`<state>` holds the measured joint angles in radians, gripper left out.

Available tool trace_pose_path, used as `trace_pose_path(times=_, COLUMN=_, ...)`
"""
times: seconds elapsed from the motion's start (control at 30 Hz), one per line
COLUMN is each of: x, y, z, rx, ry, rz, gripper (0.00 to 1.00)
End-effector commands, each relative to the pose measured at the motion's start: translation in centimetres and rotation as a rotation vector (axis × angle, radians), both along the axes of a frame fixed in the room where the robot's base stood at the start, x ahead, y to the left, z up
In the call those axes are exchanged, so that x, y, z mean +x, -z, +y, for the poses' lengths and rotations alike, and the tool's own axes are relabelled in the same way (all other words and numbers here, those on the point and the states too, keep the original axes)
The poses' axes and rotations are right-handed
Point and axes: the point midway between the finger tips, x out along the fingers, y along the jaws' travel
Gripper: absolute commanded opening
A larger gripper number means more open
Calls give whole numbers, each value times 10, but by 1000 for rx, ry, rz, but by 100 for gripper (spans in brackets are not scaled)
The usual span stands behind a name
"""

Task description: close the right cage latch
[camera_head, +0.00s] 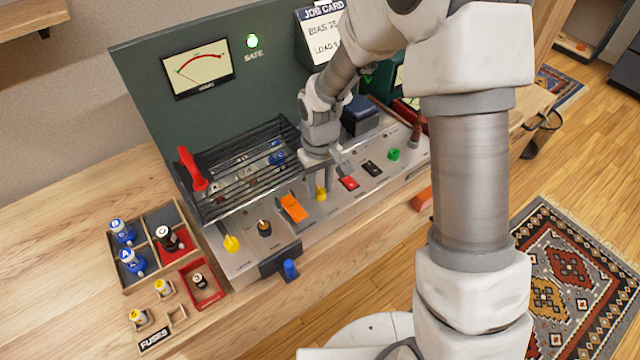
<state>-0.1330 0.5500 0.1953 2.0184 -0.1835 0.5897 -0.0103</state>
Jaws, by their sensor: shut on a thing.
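The cage (215,208) is a frame of dark bars over the amp chassis, with blue-marked parts behind it. A yellow latch (231,243) sits at the left on the front panel. The right cage latch (321,195) is the other yellow piece, farther right beside the orange switch. My gripper (327,184) points down at the right latch and its fingers are shut on it. The fingers and wrist partly cover the latch, so its exact angle cannot be told.
A red handle (192,168) stands up at the cage's left. A wooden tray (127,287) with tubes stands at left. Bare tabletop lies far left.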

Motion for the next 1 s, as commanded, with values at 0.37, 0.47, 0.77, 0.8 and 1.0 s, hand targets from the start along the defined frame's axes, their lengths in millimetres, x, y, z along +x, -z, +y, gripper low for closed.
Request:
trace_pose_path(times=0.37, x=1, y=-1, z=0, rx=1, ry=-132, rz=-2, gripper=0)
trace_pose_path(times=0.47, x=1, y=-1, z=0, rx=0, ry=-143, rz=-2, gripper=0)
trace_pose_path(times=0.77, x=1, y=-1, z=0, rx=0, ry=-148, rz=-2, gripper=0)
trace_pose_path(times=0.8, x=1, y=-1, z=0, rx=0, ry=-148, rz=-2, gripper=0)
trace_pose_path(times=1.0, x=1, y=0, z=0, rx=0, ry=-147, rz=-2, gripper=62)
